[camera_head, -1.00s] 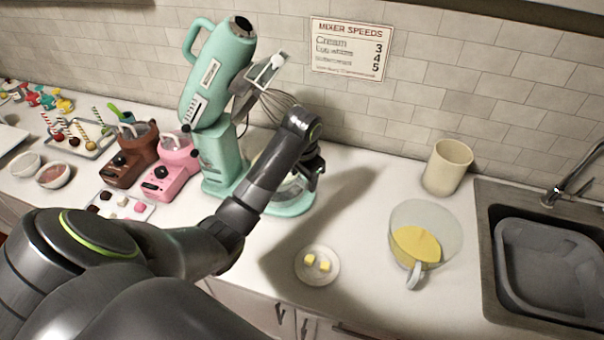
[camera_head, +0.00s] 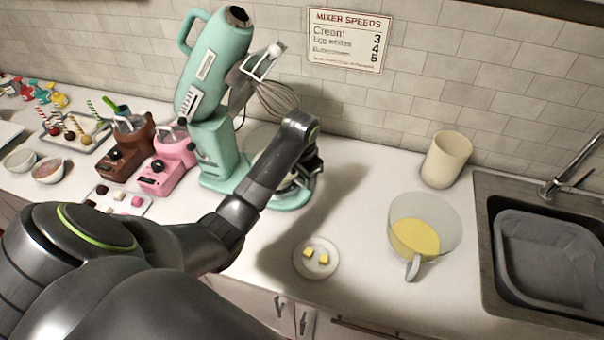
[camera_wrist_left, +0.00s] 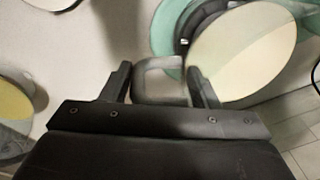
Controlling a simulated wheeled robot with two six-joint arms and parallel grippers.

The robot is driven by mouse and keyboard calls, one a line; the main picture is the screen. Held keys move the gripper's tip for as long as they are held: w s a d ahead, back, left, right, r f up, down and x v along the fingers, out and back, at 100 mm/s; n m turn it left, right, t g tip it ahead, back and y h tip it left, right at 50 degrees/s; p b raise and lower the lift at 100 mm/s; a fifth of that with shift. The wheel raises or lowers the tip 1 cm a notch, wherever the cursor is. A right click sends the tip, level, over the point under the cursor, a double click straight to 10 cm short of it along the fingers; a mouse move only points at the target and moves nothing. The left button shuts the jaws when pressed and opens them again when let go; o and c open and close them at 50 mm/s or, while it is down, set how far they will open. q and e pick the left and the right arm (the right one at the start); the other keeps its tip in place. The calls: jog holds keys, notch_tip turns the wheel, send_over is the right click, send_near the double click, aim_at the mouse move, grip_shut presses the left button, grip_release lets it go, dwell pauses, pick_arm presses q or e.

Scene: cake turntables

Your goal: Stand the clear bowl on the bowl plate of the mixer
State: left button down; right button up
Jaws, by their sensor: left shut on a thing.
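The teal mixer (camera_head: 222,150) stands against the wall with its head tilted up and its whisk (camera_head: 277,100) raised. My left gripper (camera_head: 308,178) is over the front of the mixer's base. In the left wrist view my gripper (camera_wrist_left: 160,88) is shut on the handle (camera_wrist_left: 158,68) of the clear bowl (camera_wrist_left: 243,55), which has pale contents. The bowl is over the teal base (camera_wrist_left: 172,22); in the head view my gripper mostly hides it. Whether it touches the bowl plate is hidden. My right gripper is not in view.
A clear jug with yellow contents (camera_head: 448,213), a small plate with yellow cubes (camera_head: 316,270) and a cream cup (camera_head: 446,160) stand right of the mixer. The sink (camera_head: 489,265) is at far right. Pink (camera_head: 163,178) and brown (camera_head: 122,160) small mixers stand close on the left.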

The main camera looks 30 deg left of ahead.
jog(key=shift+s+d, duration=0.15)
pick_arm(q)
jog(key=shift+f, duration=0.35)
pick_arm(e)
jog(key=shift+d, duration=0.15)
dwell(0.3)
pick_arm(q)
jog(key=shift+c, duration=2.1)
grip_release()
jog(key=shift+s+d, duration=0.1)
